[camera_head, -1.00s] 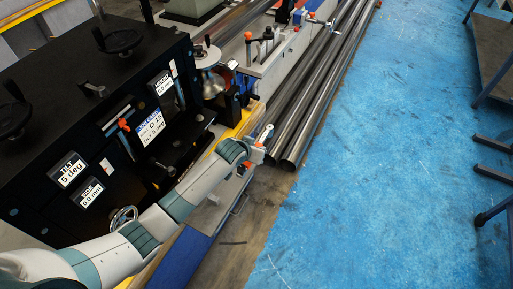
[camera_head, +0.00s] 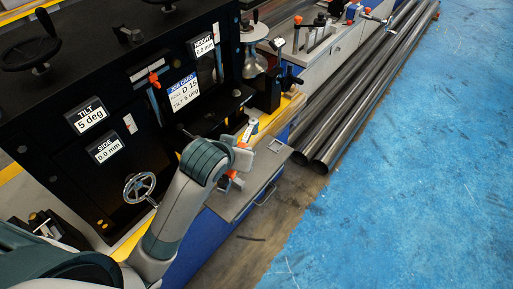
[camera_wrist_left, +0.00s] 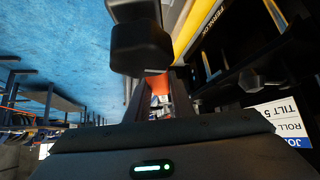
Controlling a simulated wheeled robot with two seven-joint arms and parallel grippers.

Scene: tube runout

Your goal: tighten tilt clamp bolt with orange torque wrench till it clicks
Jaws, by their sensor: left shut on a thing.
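My left gripper (camera_head: 241,160) is in front of the black machine's right end, above a grey side table. In the left wrist view its fingers (camera_wrist_left: 160,92) are shut on an orange part (camera_wrist_left: 158,84), which looks like the orange torque wrench. A dark block (camera_wrist_left: 140,45) stands just beyond the fingers; I cannot tell whether it belongs to the wrench. In the head view, orange also shows below the gripper (camera_head: 232,176). I cannot pick out the tilt clamp bolt. The tilt display (camera_head: 91,119) reads 5 deg. My right gripper is not in view.
The job card (camera_head: 184,92) is on the machine's front. A chrome handwheel (camera_head: 140,187) is beside my left arm. The blue floor (camera_head: 410,200) at the right is clear.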

